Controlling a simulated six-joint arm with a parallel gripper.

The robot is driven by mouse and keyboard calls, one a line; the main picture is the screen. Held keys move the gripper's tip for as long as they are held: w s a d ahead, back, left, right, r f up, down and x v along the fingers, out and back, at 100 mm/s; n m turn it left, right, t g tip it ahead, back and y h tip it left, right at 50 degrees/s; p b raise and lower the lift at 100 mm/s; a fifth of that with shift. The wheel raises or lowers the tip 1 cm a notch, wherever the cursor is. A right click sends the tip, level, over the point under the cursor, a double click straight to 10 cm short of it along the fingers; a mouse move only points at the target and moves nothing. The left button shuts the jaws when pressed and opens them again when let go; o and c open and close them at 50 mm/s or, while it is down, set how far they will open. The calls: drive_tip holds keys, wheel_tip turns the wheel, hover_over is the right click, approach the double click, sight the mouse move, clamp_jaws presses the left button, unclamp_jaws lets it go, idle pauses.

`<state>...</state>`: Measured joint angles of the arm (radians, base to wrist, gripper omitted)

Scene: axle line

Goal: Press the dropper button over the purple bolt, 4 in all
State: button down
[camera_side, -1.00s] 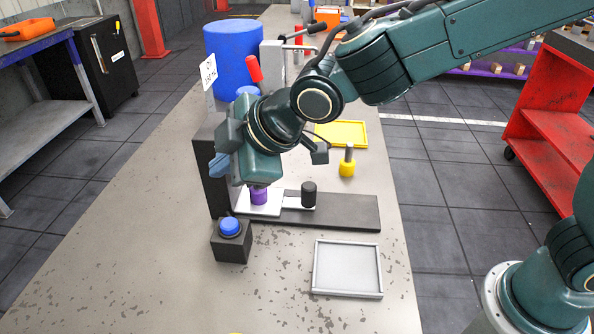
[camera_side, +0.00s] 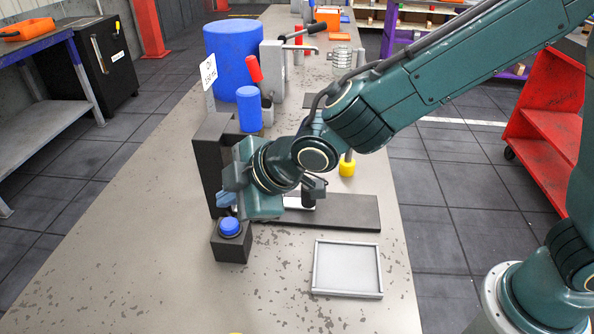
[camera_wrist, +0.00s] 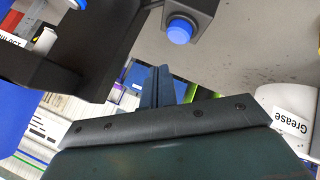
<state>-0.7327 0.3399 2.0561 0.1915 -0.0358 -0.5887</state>
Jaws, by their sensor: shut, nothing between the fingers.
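The dropper button (camera_side: 230,226) is a blue cap on a small dark box (camera_side: 231,248). It also shows in the wrist view near the top (camera_wrist: 179,31). My gripper (camera_side: 226,199) is shut and empty, its fingertips just above and behind the button in the side view. In the wrist view my shut fingers (camera_wrist: 163,86) are apart from the button. The dark dropper stand (camera_side: 207,165) rises behind my gripper, with a blue cylinder (camera_side: 249,110) beside its top. The purple bolt is hidden behind my gripper and wrist in the side view.
A black-topped piece (camera_side: 308,194) stands on the dark rail (camera_side: 352,212), partly covered by my wrist. A yellow-based bolt (camera_side: 347,165) stands behind it. An empty grey tray (camera_side: 347,268) lies at front right. The bench front left is clear.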

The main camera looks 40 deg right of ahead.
sight(235, 224)
drive_tip(key=shift+f, duration=1.2)
drive_tip(key=shift+f, duration=0.95)
idle(2.5)
drive_tip(key=shift+r, duration=0.95)
drive_tip(key=shift+r, duration=2.5)
